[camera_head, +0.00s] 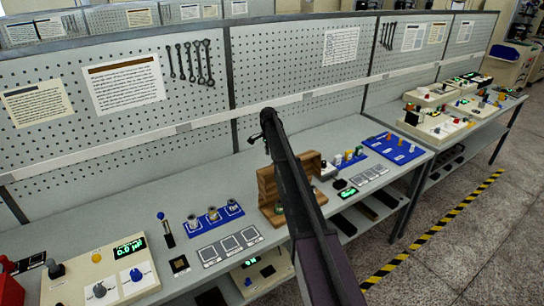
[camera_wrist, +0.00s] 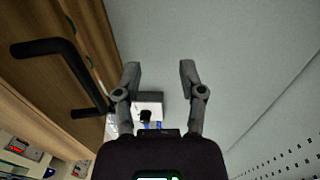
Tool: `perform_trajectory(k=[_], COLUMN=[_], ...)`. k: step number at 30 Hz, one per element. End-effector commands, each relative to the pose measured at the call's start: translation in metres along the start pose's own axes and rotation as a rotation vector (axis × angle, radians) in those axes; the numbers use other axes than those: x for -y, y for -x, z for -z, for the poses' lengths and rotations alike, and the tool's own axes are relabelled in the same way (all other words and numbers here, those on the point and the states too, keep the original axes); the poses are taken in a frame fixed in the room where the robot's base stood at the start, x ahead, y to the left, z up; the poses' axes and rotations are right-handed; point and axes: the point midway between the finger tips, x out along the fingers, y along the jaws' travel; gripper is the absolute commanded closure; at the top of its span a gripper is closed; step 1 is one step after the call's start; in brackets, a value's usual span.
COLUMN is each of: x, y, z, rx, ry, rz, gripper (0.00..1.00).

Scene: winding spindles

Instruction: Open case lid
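The wooden case (camera_head: 268,188) stands on the bench in the head view, partly hidden behind my dark arm. A tall wooden panel rises at its back; I cannot tell from here how far the lid is open. In the wrist view, brown wood (camera_wrist: 60,100) fills the left side, with a black bent bar handle (camera_wrist: 62,52) standing off it. My gripper (camera_wrist: 159,68) is open and empty, its two fingers apart over the grey surface. It is to the right of the wood and handle, not touching the handle. My fingers are not clear in the head view.
A white box with a black knob (camera_wrist: 146,116) lies beyond my fingers. Left of the case are a blue holder (camera_head: 214,218) and several square pads. Right of it is a blue tray (camera_head: 396,149). A pegboard (camera_head: 280,70) stands behind the bench.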

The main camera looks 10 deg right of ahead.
Motion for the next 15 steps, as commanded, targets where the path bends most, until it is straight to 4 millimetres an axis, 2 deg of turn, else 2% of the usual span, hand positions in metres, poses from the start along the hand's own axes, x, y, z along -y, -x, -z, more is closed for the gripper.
perform_trajectory(k=[15], x=[0.025], y=[0.003], z=[0.0], rx=[0.0], ry=[0.0], rz=[-0.003], gripper=[0.49])
